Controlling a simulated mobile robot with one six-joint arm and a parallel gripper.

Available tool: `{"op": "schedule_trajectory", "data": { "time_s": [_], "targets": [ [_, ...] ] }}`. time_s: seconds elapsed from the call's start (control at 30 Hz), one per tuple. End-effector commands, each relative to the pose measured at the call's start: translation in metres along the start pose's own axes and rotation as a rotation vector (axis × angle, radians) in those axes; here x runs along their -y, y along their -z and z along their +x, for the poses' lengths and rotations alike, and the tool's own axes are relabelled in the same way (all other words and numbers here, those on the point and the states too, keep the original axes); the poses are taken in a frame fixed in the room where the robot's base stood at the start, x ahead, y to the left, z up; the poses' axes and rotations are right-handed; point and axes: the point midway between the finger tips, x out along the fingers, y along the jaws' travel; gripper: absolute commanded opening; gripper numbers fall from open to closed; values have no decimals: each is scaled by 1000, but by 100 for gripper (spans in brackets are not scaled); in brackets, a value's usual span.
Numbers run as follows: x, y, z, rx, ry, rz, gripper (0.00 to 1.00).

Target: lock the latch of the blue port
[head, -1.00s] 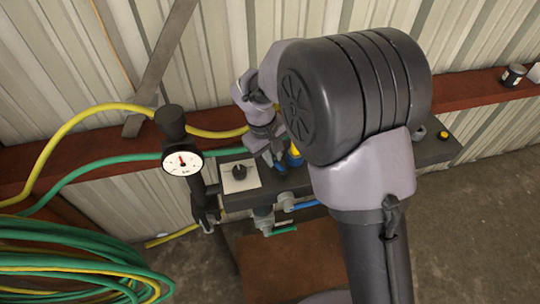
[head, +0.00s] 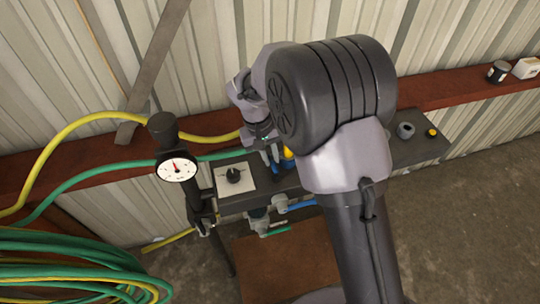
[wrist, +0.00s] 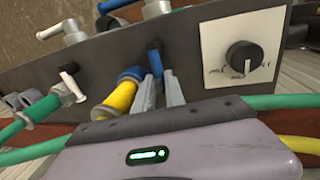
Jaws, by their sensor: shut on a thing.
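In the wrist view, a blue latch lever (wrist: 153,58) stands out from the dark panel (wrist: 190,60). My gripper (wrist: 160,84) is shut on this lever, one grey finger on each side. Just left of it, a blue collar (wrist: 132,74) on the panel, apparently the blue port, has a yellow hose end (wrist: 117,99) in it. In the head view, my gripper (head: 270,160) reaches down to the panel beside the yellow hose end (head: 288,154). The lever's tip, between my fingers, is partly hidden, and I cannot tell its exact angle.
A black knob on a white plate (wrist: 243,56) is right of my fingers. A white lever (wrist: 70,82) and green hose end (wrist: 40,108) are left. A pressure gauge (head: 177,168) stands left of the panel in the head view. Coiled hoses (head: 70,265) lie lower left.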

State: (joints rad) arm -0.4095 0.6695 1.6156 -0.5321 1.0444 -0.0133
Motion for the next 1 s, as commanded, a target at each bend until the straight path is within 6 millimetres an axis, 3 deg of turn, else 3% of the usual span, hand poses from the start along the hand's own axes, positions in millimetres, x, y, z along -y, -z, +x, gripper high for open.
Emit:
{"op": "schedule_trajectory", "data": {
  "time_s": [0.23, 0.27, 0.37, 1.0],
  "targets": [
    [0, 0, 0, 0, 0, 3, 0],
    [0, 0, 0, 0, 0, 2, 16],
    [0, 0, 0, 0, 0, 2, 36],
    [0, 0, 0, -4, -1, -13, 36]
  ]
}}
